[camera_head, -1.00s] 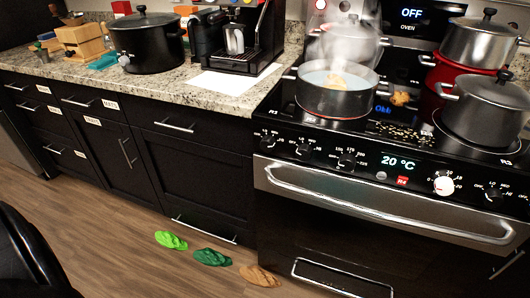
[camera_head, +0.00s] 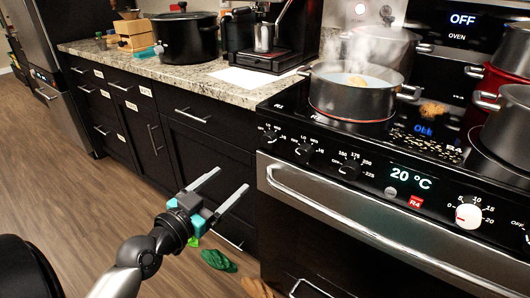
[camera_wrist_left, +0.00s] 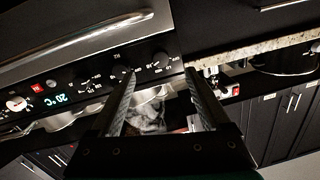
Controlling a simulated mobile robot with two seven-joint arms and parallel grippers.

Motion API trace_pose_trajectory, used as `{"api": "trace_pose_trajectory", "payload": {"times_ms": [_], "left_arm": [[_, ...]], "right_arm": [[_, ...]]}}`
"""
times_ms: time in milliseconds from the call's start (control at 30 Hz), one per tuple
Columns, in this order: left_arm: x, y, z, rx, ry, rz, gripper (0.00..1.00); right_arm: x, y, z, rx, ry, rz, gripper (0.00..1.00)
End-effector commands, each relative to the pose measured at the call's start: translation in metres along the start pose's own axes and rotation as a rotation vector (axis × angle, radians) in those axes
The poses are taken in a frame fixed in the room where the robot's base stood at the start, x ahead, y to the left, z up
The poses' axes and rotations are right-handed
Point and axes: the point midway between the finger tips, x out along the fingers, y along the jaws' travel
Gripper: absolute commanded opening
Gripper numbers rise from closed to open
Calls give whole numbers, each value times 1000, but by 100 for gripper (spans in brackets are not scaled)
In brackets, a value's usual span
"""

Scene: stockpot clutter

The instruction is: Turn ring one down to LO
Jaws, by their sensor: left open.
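The stove's black control panel (camera_head: 330,160) carries a row of dark knobs: a leftmost knob (camera_head: 270,136), a second knob (camera_head: 304,152) and a third knob (camera_head: 349,170). Their small markings are too blurred to read surely, including any LO mark. A steaming pot (camera_head: 350,95) sits on the front left ring, which has a reddish rim glow. My left gripper (camera_head: 232,178) is open and empty, left of and below the knobs, in front of the dark cabinets. In the left wrist view the panel, with its upside-down display (camera_wrist_left: 57,100), lies beyond the open fingers. My right gripper is not in view.
The oven handle (camera_head: 380,235) sticks out below the panel. A white knob (camera_head: 468,216) is at the right. A black cooker (camera_head: 187,42) and a coffee machine (camera_head: 265,35) stand on the counter. A dark green slipper (camera_head: 218,260) lies on the floor.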

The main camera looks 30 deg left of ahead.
Motion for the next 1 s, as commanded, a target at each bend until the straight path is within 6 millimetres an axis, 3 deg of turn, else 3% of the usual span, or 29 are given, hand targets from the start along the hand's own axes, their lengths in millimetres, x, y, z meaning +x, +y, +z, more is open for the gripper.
{"api": "trace_pose_trajectory", "payload": {"times_ms": [100,333,1000], "left_arm": [[-3,1,-17,18,39,7,80],[7,0,-22,18,48,6,80],[86,2,-23,16,47,6,80]], "right_arm": [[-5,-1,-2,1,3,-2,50],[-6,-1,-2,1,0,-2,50],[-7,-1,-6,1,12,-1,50]]}}
